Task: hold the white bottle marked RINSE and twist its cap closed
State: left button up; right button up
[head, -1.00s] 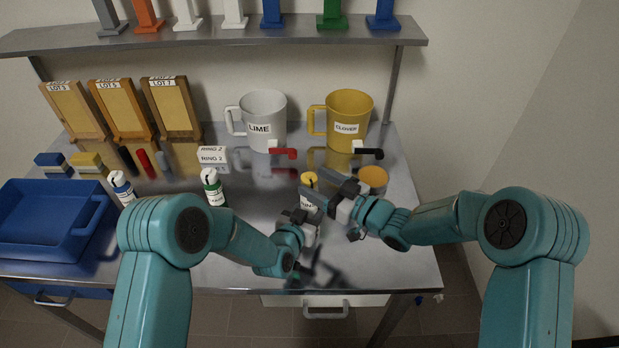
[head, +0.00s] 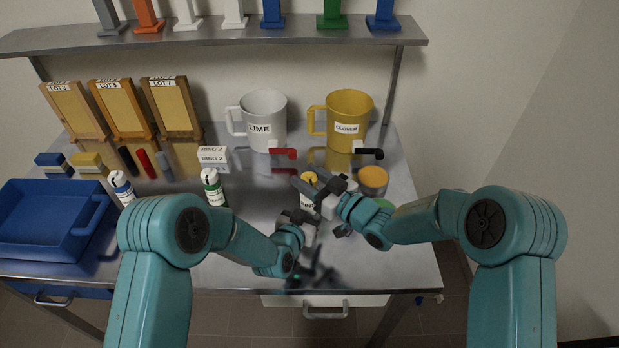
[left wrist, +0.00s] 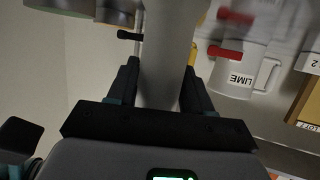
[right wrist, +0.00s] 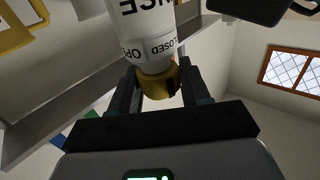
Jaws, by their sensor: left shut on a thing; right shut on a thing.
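The white RINSE bottle (head: 306,203) stands at the right half of the steel table, partly hidden by my grippers. My left gripper (head: 303,212) is shut on its body, which fills the space between the fingers in the left wrist view (left wrist: 160,70). My right gripper (head: 314,182) is shut on the yellow cap (head: 309,176). In the right wrist view the cap (right wrist: 158,84) sits on the bottle's end between the fingers. The bottle (right wrist: 145,25) there shows part of its name and the words OPEN and CLOSED, upside down; the exact cap alignment cannot be told.
A white LIME jug (head: 264,108) and a yellow CLOVER jug (head: 349,108) stand behind. A blue tray (head: 40,240) lies far left.

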jog(key=shift+a+m+t+h, duration=0.1)
jog(key=shift+m+t+h, duration=0.8)
jog(key=shift+t+h, duration=0.1)
jog(key=shift+h, duration=0.3)
jog(key=o, duration=1)
jog(key=shift+c, duration=0.2)
jog(key=shift+s, duration=0.1)
jog(key=v, duration=1.2)
